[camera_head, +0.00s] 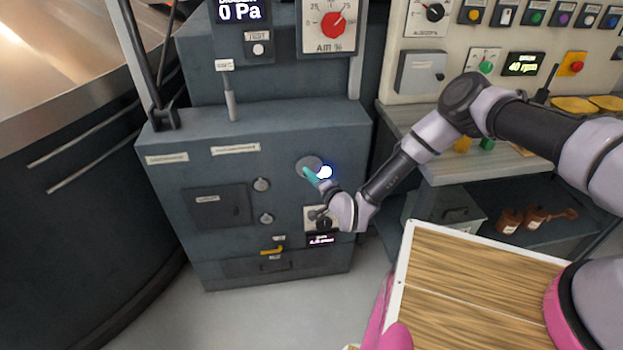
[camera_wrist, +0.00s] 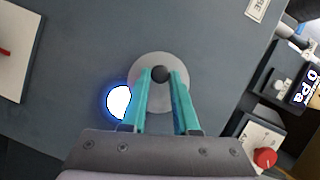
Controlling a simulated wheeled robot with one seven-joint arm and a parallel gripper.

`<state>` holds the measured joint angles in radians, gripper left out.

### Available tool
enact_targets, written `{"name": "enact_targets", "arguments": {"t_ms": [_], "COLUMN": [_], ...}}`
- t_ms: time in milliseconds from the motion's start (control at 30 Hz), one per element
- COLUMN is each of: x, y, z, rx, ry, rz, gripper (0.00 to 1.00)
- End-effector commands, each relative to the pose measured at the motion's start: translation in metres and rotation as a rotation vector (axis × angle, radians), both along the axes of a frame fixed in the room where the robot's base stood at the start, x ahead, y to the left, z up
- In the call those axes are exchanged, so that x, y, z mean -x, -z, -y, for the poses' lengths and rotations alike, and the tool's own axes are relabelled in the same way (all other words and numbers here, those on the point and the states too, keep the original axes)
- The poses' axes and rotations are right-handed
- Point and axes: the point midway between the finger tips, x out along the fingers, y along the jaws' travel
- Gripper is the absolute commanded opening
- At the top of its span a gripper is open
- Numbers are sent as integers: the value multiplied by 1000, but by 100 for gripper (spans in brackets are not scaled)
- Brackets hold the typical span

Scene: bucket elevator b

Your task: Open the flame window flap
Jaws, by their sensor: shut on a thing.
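The flame window flap (camera_head: 306,162) is a round grey disc on the front of the dark blue-grey furnace cabinet. In the wrist view the flap (camera_wrist: 160,101) has a small black knob (camera_wrist: 160,74) on it. The flame window (camera_head: 325,172) glows white beside the flap, and a large part of it is uncovered; it also shows in the wrist view (camera_wrist: 118,102). My gripper (camera_head: 307,172) reaches the flap from the lower right. In the wrist view its two teal fingers (camera_wrist: 161,74) are shut on the knob, one on each side.
A dark hatch (camera_head: 219,206) with round knobs is left of the flap. A small control panel (camera_head: 321,219) is below it, partly behind my wrist. A grey bench (camera_head: 465,167) stands at the right, and a wood-grained board (camera_head: 475,285) is in the near foreground. Floor is clear before the cabinet.

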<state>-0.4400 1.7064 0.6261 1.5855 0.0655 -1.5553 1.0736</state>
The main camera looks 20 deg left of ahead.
Motion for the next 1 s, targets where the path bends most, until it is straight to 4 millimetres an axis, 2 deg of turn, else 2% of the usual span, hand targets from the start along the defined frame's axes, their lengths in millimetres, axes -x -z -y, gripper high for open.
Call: {"name": "enact_targets", "arguments": {"t_ms": [567, 600, 667, 1000], "x": [0, 0, 0, 1], "y": [-2, -2, -2, -2], "z": [-1, -1, -1, 1], "rx": [-28, -28, -28, -27], "ry": [0, 0, 0, 0], "rz": [-15, -15, -15, -17], "gripper": [0, 36, 59, 59]}}
